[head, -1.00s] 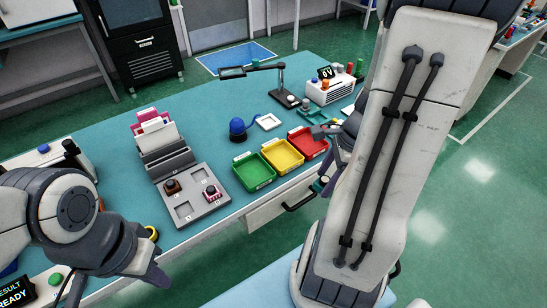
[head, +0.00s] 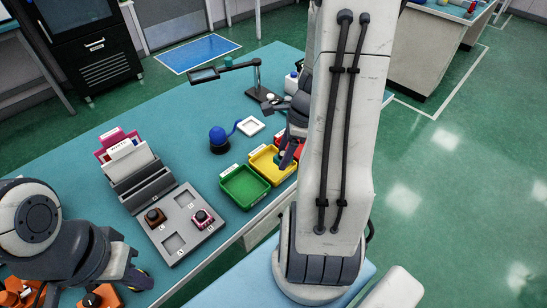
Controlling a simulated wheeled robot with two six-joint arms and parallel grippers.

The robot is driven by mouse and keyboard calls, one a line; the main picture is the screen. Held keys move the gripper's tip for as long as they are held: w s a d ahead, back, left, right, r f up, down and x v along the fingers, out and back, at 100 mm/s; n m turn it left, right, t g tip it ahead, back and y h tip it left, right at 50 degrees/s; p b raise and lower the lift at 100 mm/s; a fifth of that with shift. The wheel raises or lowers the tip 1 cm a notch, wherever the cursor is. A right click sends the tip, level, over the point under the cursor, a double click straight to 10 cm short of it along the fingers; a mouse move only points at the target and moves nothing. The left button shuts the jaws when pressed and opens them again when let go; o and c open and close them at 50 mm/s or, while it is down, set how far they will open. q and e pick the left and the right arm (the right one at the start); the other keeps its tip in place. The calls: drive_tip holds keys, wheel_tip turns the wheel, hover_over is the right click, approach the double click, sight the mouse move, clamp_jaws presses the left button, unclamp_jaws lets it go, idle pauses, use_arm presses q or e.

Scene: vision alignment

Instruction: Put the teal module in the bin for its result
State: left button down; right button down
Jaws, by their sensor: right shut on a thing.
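The green bin (head: 244,187), yellow bin (head: 265,172) and red bin (head: 281,158) stand in a row on the teal table. My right gripper (head: 288,158) is at the yellow and red bins and covers most of the red one. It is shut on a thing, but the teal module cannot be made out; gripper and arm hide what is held. A grey tray (head: 200,238) holds a brown module (head: 155,217) and a pink module (head: 202,218); its other recesses look empty. My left gripper (head: 138,280) is at lower left, its jaw opening unclear.
A grey rack with pink and white cards (head: 137,170) stands behind the tray. Orange items (head: 104,297) lie at lower left.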

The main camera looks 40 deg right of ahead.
drive_tip(key=w+f, duration=0.2)
drive_tip(key=w, duration=0.1)
drive_tip(key=w+f, duration=0.1)
drive_tip(key=shift+w+d, duration=0.3)
drive_tip(key=shift+w, duration=0.1)
drive_tip(key=shift+f+b, duration=0.4)
drive_tip(key=shift+f, duration=1.55)
drive_tip(key=shift+f, duration=0.15)
unclamp_jaws()
drive_tip(key=shift+d+r, duration=0.1)
drive_tip(key=shift+r, duration=0.4)
drive_tip(key=p+v, duration=0.2)
drive_tip(key=v, duration=0.9)
drive_tip(key=shift+s+d+r, duration=0.1)
drive_tip(key=shift+s+r, duration=0.05)
